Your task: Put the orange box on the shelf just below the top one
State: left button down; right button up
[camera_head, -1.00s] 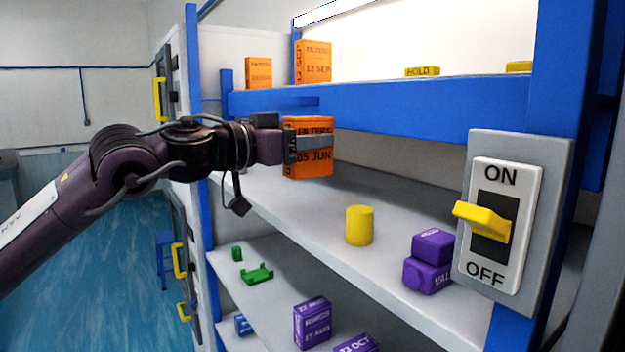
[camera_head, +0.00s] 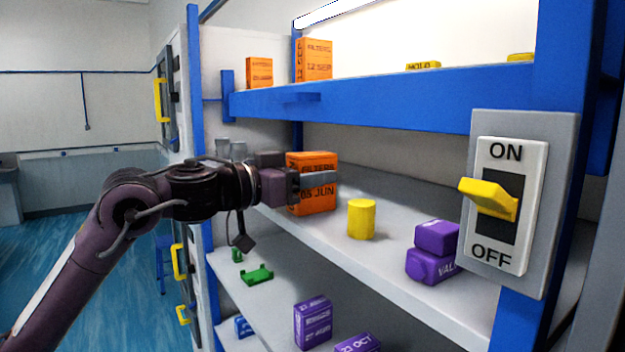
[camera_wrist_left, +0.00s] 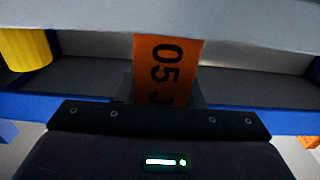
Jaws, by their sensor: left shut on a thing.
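The orange box (camera_head: 312,207) with dark lettering is in my left gripper (camera_head: 322,180), which is shut on it. In the head view the box is upright, at the shelf just below the top one (camera_head: 420,300), left of a yellow cylinder (camera_head: 361,219). I cannot tell whether its base touches the shelf. In the left wrist view the orange box (camera_wrist_left: 168,68) shows between the fingers, with the yellow cylinder (camera_wrist_left: 25,48) at the left. My right gripper is not in view.
Two purple blocks (camera_head: 433,262) are stacked farther right on the same shelf. The top shelf (camera_head: 400,98) holds two other orange boxes (camera_head: 313,60) and yellow pieces. A switch panel (camera_head: 510,205) stands at the right. A lower shelf holds green, purple and blue items.

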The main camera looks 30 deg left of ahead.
pick_arm(q)
jog(key=c, duration=1)
grip_release()
jog(key=shift+o, duration=0.2)
jog(key=shift+s+f+b, duration=0.1)
jog(key=shift+s+b, duration=0.05)
jog(key=shift+b, duration=0.15)
jog(key=b+v, duration=0.8)
jog(key=v, duration=0.3)
jog(key=shift+s+a, duration=0.2)
jog(key=shift+s, duration=0.15)
